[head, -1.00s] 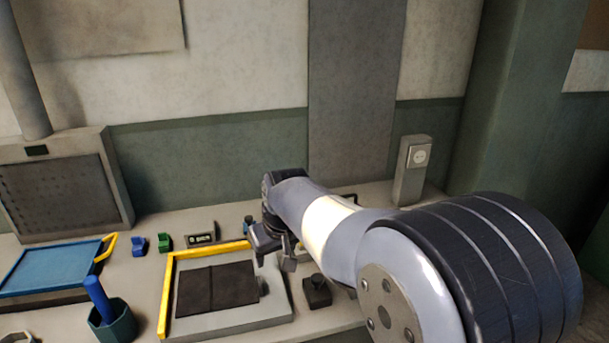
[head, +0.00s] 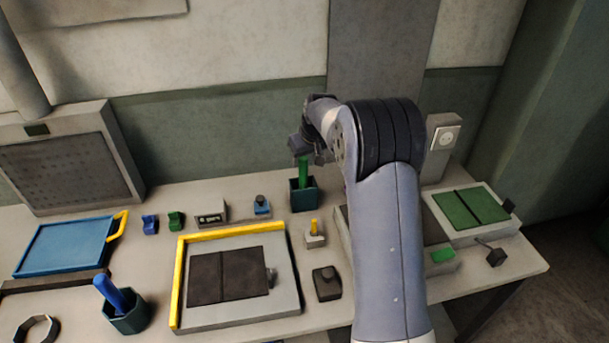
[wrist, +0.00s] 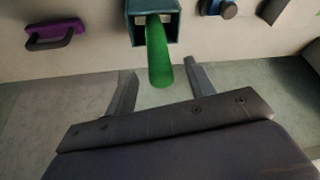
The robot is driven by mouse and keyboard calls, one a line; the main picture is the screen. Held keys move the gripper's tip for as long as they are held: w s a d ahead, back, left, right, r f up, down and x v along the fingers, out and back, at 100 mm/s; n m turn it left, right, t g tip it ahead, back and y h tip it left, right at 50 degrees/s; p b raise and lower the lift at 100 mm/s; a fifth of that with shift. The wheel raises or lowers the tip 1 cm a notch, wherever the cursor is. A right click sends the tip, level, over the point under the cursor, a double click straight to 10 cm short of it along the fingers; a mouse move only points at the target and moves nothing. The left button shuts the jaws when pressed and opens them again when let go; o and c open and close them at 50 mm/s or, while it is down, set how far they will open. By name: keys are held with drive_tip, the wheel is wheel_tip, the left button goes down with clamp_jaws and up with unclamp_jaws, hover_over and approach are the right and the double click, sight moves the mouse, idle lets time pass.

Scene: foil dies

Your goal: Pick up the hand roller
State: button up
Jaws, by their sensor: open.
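A green handle (head: 303,171) stands upright in a dark teal square holder (head: 304,197) at the back of the bench. It looks like the hand roller's grip; any roller head is hidden inside the holder. My gripper (head: 303,148) is just above the handle's top. In the wrist view, the green handle (wrist: 159,55) points toward me from the teal holder (wrist: 172,22). It lies between the two spread fingers of my open gripper (wrist: 160,68), apart from both. A blue handle (head: 111,293) leans in a hexagonal teal cup (head: 127,317) at the front left.
A yellow-edged board (head: 179,285) with a dark plate lies in the middle. A blue tray (head: 62,245) is at left and a green-topped block (head: 470,207) at right. Small items stand near the holder. A purple handled piece (wrist: 55,33) shows in the wrist view. The wall is behind.

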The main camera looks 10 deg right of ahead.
sight(302, 167)
drive_tip(key=shift+p+x, duration=1.15)
drive_tip(key=shift+x, duration=1.85)
drive_tip(key=shift+c, duration=0.3)
drive_tip(key=c, duration=1)
drive_tip(key=shift+r, duration=0.15)
wheel_tip(302, 167, up, 18)
drive_tip(key=shift+f+b, duration=0.1)
drive_tip(key=shift+b, duration=1.15)
drive_tip(key=shift+s, duration=0.1)
